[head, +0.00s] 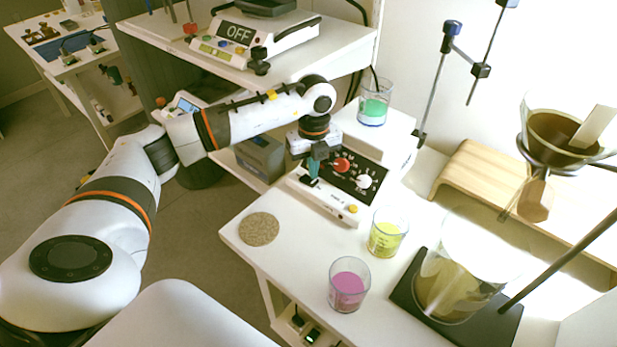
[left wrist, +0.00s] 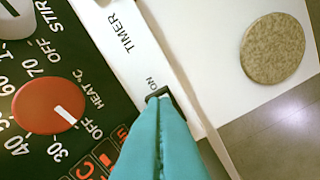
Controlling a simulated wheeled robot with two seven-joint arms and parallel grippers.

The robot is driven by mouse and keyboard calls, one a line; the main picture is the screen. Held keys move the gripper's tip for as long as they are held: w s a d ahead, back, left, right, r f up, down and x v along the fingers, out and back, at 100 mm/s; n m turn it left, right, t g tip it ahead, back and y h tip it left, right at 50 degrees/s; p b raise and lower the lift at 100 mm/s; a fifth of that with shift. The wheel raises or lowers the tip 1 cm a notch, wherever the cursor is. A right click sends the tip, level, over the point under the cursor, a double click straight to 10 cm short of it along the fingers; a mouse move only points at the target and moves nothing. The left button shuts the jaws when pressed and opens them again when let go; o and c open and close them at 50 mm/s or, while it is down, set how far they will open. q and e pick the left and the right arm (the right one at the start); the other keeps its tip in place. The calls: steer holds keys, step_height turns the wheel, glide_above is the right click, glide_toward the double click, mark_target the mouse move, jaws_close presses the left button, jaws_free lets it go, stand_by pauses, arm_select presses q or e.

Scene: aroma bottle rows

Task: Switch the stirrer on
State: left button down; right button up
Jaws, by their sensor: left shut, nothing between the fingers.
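The stirrer (head: 350,190) is a white unit with a dark sloping control panel, a red HEAT knob (head: 341,165) and a white STIR knob (head: 364,181). In the left wrist view the red knob (left wrist: 48,105) has its white line towards OFF; the white knob (left wrist: 10,32) is cut off by the frame. A small dark switch (left wrist: 157,93) sits beside the word ON at the panel's edge. My left gripper (head: 310,180) is shut and empty, its teal fingertips (left wrist: 158,103) at the switch, partly covering it. Whether they touch cannot be told. My right gripper is out of view.
A beaker of green liquid (head: 373,108) stands on the stirrer. Yellow (head: 387,238) and pink (head: 348,290) beakers and a round speckled mat (head: 259,229) are nearby. A filter stand with a glass vessel (head: 455,285) is at right. Another device reading OFF (head: 240,36) stands behind.

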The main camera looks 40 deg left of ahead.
mark_target(313, 181)
arm_select(q)
steer(key=shift+f, duration=0.35)
steer(key=shift+s+a+f+b, duration=0.1)
steer(key=shift+a+f+b, duration=0.05)
steer(key=shift+f+b, duration=0.35)
steer(key=shift+s+a+f+b, duration=0.1)
steer(key=shift+f+b, duration=0.3)
steer(key=shift+f, duration=0.15)
stand_by(0.4)
steer(key=shift+w+d+r+p, duration=0.15)
steer(key=shift+r+p, duration=0.65)
steer(key=shift+r, duration=0.15)
steer(key=shift+d+r+p, duration=0.15)
steer(key=shift+r+p, duration=0.5)
steer(key=shift+r, duration=0.2)
step_height(313, 181, up, 2)
steer(key=shift+r+p, duration=0.1)
steer(key=shift+p, duration=0.75)
steer(key=shift+r+p, duration=0.55)
steer(key=shift+r, duration=0.35)
